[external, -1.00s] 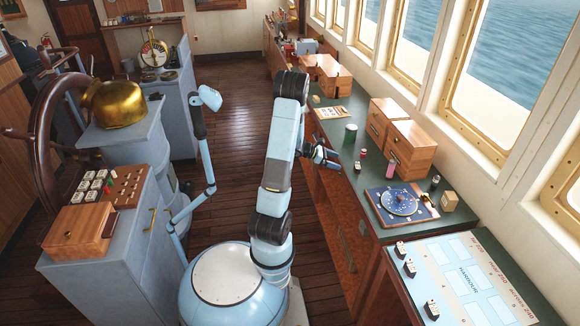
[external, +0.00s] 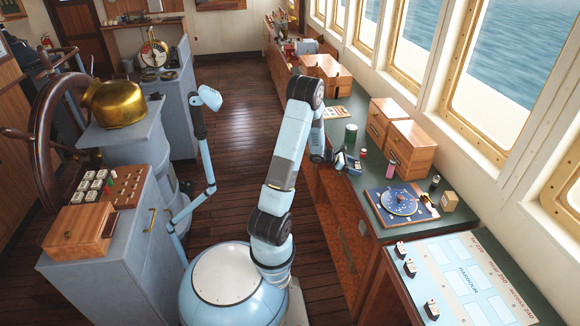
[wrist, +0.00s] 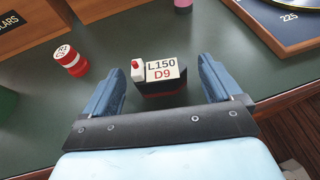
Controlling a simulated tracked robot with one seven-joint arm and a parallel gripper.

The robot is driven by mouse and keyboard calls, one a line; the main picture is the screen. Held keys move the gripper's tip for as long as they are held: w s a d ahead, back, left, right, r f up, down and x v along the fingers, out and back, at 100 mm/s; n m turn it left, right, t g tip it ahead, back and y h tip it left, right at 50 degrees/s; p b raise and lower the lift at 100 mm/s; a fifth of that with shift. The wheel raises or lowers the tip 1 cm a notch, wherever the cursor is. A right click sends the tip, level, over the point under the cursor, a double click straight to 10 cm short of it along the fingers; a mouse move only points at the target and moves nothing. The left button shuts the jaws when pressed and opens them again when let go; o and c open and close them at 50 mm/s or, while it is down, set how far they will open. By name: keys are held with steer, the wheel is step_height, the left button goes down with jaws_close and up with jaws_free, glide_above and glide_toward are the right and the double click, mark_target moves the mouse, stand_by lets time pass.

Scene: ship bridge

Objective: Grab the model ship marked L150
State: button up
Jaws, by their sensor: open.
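The model ship marked L150 (wrist: 162,86) stands on the green counter in the wrist view. It has a dark hull, a small white and red block at one end, and a white top label reading "L150 D9". My gripper (wrist: 161,65) is open, with one blue finger on each side of the ship and gaps between fingers and hull. The fingers appear apart from it, and their height over the counter is hard to judge. In the external view my gripper (external: 346,160) is low over the counter's near edge, and the ship is hard to make out beside it.
A red and white cylinder (wrist: 71,61) stands left of the fingers. A green can (external: 350,134), a pink cylinder (external: 363,155) and wooden boxes (external: 411,148) are close by. A blue board with a disc (external: 401,203) lies nearer the camera. Other small ships (external: 409,267) stand on the harbour chart.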

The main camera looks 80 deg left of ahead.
steer(key=shift+x, duration=0.95)
steer(key=shift+c, duration=0.3)
steer(key=c, duration=1)
steer(key=shift+r, duration=0.1)
